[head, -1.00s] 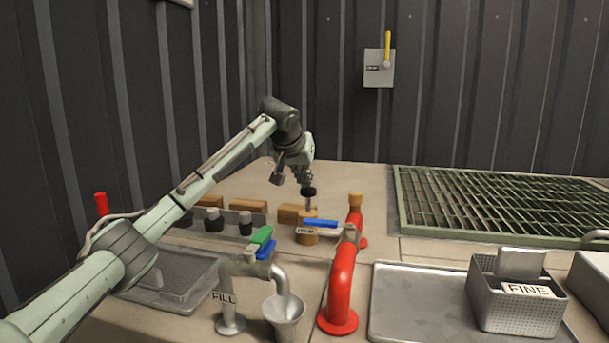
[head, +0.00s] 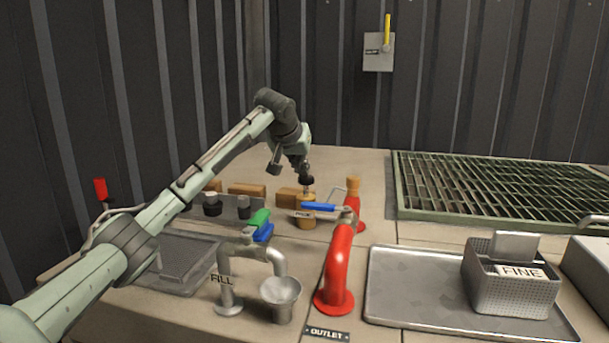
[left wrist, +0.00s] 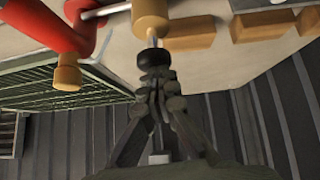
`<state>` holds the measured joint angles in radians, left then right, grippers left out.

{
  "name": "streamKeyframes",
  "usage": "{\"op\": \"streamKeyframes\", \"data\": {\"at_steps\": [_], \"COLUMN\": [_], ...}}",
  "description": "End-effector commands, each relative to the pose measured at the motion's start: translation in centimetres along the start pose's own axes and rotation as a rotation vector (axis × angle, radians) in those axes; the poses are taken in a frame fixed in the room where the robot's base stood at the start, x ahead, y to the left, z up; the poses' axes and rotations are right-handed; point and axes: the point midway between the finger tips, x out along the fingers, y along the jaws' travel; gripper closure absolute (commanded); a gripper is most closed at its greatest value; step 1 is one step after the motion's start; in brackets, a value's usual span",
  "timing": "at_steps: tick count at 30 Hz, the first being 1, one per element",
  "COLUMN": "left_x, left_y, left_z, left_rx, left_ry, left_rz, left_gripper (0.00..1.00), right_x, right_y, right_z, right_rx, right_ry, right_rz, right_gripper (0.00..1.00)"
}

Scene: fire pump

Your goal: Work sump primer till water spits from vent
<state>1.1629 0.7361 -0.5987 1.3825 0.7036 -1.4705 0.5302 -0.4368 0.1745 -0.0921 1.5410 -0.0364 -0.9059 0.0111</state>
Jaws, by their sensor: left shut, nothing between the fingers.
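The primer is a brass cylinder (head: 306,223) with a black plunger knob (head: 306,181) on a short rod; both also show in the left wrist view, as the brass body (left wrist: 150,17) and the knob (left wrist: 154,58). My left gripper (left wrist: 158,84) is shut and empty, its fingertips against the top of the knob; in the head view it (head: 304,170) stands directly above the knob. A thin bent tube (head: 340,190) by the red pipe may be the vent; I see no water at it. My right gripper is not in view.
The red outlet pipe (head: 339,270), fill pipe (head: 228,280) and metal funnel cup (head: 281,295) stand nearer. A tray (head: 415,310) with a FINE basket (head: 512,285) is at right, a green grating (head: 490,190) behind.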

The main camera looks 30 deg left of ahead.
Motion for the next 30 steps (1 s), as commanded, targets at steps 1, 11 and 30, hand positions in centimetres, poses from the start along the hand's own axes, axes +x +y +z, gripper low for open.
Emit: {"op": "streamKeyframes", "data": {"at_steps": [1,11,30], "left_x": [-0.8,-8.1,-11.6], "left_y": [-0.4,-0.8,-0.8], "left_z": [-0.9,-1.8,-1.8], "left_rx": [-0.003,-0.001,-0.002], "left_ry": [0.003,0.009,0.007], "left_rz": [-0.001,-0.001,-0.001], "left_gripper": [1.0,1.0,1.0], "right_x": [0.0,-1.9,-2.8], "right_y": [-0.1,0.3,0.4], "right_z": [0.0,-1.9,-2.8], "right_rx": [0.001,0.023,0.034], "right_ry": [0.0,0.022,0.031], "right_rz": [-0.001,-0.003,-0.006], "right_gripper": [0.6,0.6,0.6]}}
